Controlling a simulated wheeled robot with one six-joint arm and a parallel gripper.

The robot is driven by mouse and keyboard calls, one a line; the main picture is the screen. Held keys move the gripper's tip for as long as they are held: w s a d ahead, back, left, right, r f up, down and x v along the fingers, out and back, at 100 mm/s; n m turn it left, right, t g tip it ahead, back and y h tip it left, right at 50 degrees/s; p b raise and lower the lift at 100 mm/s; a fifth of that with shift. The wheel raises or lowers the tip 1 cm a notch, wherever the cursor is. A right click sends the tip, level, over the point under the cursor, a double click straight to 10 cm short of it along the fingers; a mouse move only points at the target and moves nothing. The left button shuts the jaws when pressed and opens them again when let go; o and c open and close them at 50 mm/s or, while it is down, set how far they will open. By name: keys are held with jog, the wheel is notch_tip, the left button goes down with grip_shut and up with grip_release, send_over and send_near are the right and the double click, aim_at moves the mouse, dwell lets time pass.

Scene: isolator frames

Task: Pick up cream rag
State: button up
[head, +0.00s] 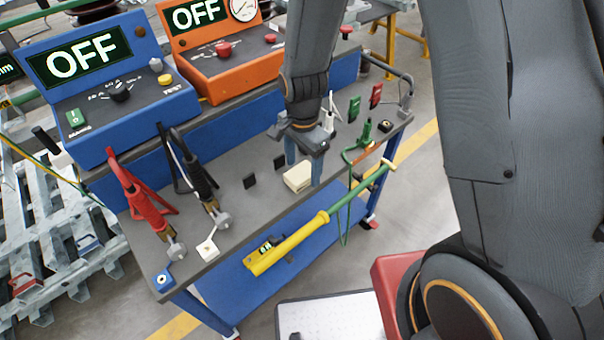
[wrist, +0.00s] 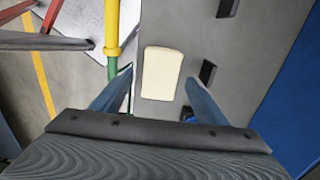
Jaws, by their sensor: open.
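The cream rag (head: 299,177) is a small pale folded block lying on the grey top of the blue trolley, near its front edge. In the wrist view the rag (wrist: 161,73) lies just ahead of and between the two fingers. My gripper (head: 303,165) points down over the trolley top at the rag, with one finger partly in front of it. In the wrist view my gripper (wrist: 158,90) is open and empty, one finger on each side. Whether the fingertips are level with the rag is unclear.
A yellow and green pole (head: 310,230) runs along the trolley's front edge, close to one finger. Small black blocks (head: 249,181) stand left of the rag. Red (head: 150,205) and black clamps lie further left. Blue (head: 105,80) and orange boxes reading OFF stand behind.

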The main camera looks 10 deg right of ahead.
aim_at(303, 171)
jog(key=shift+f, duration=0.6)
jog(key=c, duration=1.1)
jog(key=shift+r, duration=0.1)
jog(key=shift+c, duration=0.2)
notch_tip(303, 171, up, 10)
jog(key=b, duration=0.1)
jog(key=shift+b, duration=0.4)
jog(key=shift+o, duration=1.1)
jog(key=shift+w+d, duration=0.1)
jog(key=shift+c, duration=0.5)
